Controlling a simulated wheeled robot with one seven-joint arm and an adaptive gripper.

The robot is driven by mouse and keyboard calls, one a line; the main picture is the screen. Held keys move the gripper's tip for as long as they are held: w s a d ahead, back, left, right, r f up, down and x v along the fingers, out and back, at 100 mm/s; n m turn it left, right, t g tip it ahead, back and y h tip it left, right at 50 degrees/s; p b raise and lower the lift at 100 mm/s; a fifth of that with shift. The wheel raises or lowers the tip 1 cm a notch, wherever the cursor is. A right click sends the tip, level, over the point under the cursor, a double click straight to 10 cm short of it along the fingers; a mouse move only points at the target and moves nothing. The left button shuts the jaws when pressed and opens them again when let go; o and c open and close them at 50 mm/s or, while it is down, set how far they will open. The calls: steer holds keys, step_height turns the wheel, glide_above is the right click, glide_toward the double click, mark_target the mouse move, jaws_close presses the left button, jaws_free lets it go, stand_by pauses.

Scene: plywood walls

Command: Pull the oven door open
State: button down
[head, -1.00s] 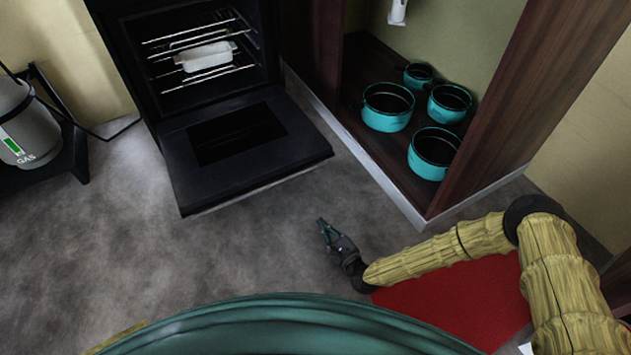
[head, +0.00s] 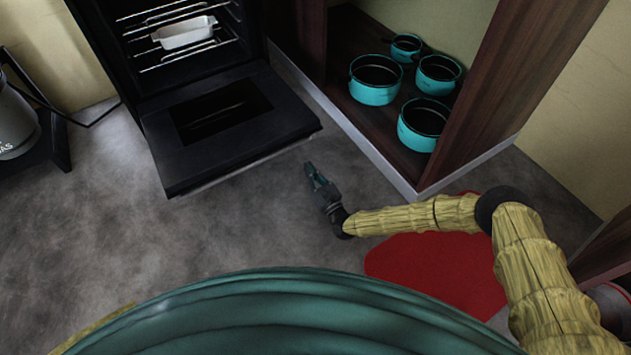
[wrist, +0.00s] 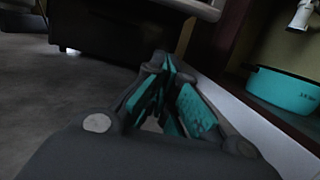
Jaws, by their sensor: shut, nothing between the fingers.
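The black oven (head: 130,75) stands at the upper left in the head view. Its door (head: 235,135) is folded down, open, close to level above the floor. A white dish (head: 184,33) sits on a wire rack inside. My gripper (head: 312,172) is shut and empty, just in front of the door's right front corner and apart from it. In the wrist view my gripper's teal fingers (wrist: 170,80) come together at the tips. The door's edge (wrist: 185,5) shows at the top of the wrist view.
An open wooden cabinet (head: 480,95) with several teal pots (head: 375,80) stands right of the oven. A grey gas bottle (head: 15,125) stands at the left. A red mat (head: 435,270) lies under my arm. The grey floor (head: 110,220) at the left is clear.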

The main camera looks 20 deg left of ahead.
step_height(320, 180, up, 5)
steer(key=w+a+b, duration=0.1)
steer(key=w+a, duration=0.1)
steer(key=shift+w+a+b, duration=0.15)
steer(key=shift+a+b, duration=0.25)
stand_by(0.3)
